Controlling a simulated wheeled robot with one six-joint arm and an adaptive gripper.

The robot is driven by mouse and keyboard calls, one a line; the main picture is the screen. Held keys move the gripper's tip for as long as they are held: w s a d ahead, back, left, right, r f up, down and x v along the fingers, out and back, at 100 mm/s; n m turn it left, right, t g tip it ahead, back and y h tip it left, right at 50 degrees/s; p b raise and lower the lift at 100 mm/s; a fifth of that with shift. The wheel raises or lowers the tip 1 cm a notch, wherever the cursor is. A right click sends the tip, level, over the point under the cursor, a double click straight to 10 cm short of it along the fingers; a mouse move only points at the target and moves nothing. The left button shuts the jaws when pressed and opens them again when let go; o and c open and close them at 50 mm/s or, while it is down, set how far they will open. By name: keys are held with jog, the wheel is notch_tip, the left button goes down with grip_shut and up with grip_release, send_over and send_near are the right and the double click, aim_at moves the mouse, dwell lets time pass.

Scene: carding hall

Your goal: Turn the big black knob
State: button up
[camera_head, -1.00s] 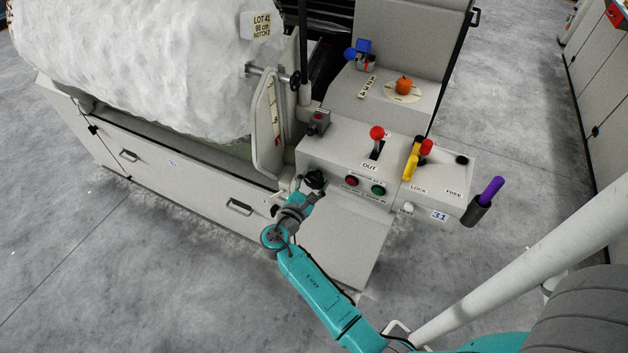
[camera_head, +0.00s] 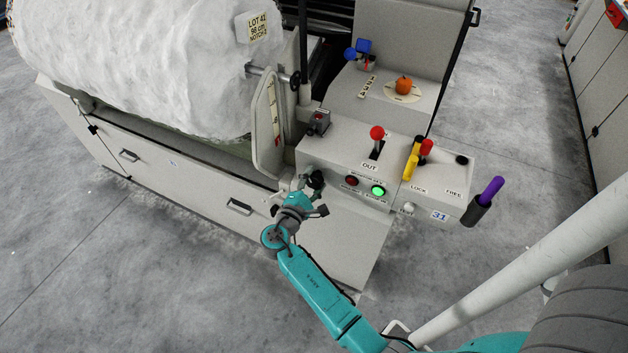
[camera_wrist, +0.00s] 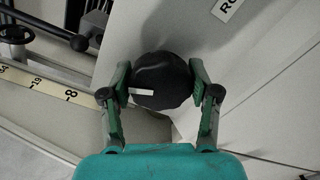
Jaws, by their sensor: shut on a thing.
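The big black knob (camera_wrist: 162,80) is round with a lobed edge and a white pointer mark. In the wrist view it sits between the two fingers of my gripper (camera_wrist: 160,84), which is shut on it from both sides. The white mark points to the left in that view. In the head view the knob (camera_head: 316,181) is on the left end of the machine's control panel, partly hidden by my gripper (camera_head: 311,187).
A red button (camera_head: 351,181) and a lit green button (camera_head: 378,191) are close to the right. A red-knobbed lever (camera_head: 377,133), a yellow handle (camera_head: 411,161) and a purple handle (camera_head: 491,188) stand farther right. A curved scale plate (camera_head: 268,128) rises behind the knob.

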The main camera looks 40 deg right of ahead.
jog(key=shift+m, duration=0.9)
jog(key=o, duration=1.2)
jog(key=shift+c, duration=0.2)
jog(key=v, duration=1.2)
